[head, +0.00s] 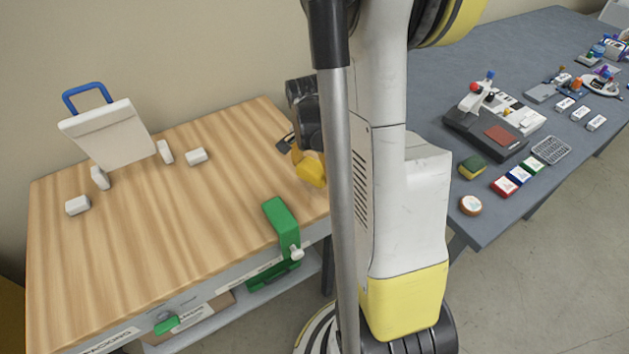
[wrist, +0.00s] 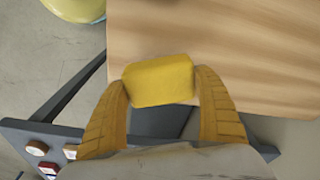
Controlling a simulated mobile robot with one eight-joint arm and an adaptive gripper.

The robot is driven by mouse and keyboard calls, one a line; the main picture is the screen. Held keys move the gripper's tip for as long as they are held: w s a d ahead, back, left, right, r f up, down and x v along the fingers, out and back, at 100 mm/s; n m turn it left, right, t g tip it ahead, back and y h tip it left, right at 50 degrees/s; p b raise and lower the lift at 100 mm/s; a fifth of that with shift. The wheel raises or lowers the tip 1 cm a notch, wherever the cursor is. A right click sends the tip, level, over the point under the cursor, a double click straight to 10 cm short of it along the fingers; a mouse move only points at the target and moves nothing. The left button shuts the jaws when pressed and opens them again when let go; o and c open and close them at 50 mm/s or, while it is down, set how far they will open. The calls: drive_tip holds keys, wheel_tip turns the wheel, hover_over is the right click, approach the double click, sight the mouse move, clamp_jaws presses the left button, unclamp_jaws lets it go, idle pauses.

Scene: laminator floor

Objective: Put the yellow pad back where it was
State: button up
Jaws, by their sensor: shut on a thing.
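The yellow pad (wrist: 158,81) is a small rounded block in the wrist view. My gripper (wrist: 160,86) is shut on it, with one yellow finger at each side. The pad shows over the edge of the wooden table (wrist: 230,50); its height above the top cannot be told. In the head view my gripper (head: 309,168) is at the right end of the wooden table, partly hidden by my arm. There the pad and the yellow fingers are hard to tell apart.
A green clamp (head: 282,224) sits at the wooden table's front edge, close to my gripper. A white board with a blue handle (head: 107,133) and several white blocks stand at the left. The grey table (head: 430,160) holds a press (head: 488,128), a yellow-green sponge (head: 472,167) and small blocks.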

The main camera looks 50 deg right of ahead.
sight(315, 179)
drive_tip(key=shift+f+b, duration=0.85)
drive_tip(key=shift+f, duration=1)
drive_tip(key=shift+s, duration=0.1)
drive_tip(key=shift+f, duration=0.15)
drive_tip(key=o, duration=1.1)
drive_tip(key=r+p, duration=0.1)
drive_tip(key=r, duration=0.3)
drive_tip(key=a+r+p, duration=0.1)
drive_tip(key=r+p, duration=0.1)
drive_tip(key=r, duration=0.2)
drive_tip(key=r+p, duration=0.1)
drive_tip(key=r, duration=0.3)
drive_tip(key=shift+a+r+p, duration=0.2)
drive_tip(key=shift+a+p, duration=0.05)
drive_tip(key=shift+p, duration=0.15)
drive_tip(key=s+a+r+n+t, duration=0.1)
drive_tip(key=a+r+n, duration=0.3)
drive_tip(key=a, duration=0.4)
drive_tip(key=s+a+r+n+t+y, duration=0.1)
drive_tip(key=s+a+r+n+t, duration=0.1)
drive_tip(key=a+n, duration=0.4)
drive_tip(key=s+a+r+n+t, duration=0.2)
drive_tip(key=a+r+n+t, duration=0.2)
drive_tip(key=a, duration=0.6)
drive_tip(key=shift+s+r+n, duration=0.25)
drive_tip(key=shift+r+n, duration=0.7)
drive_tip(key=shift+n, duration=0.15)
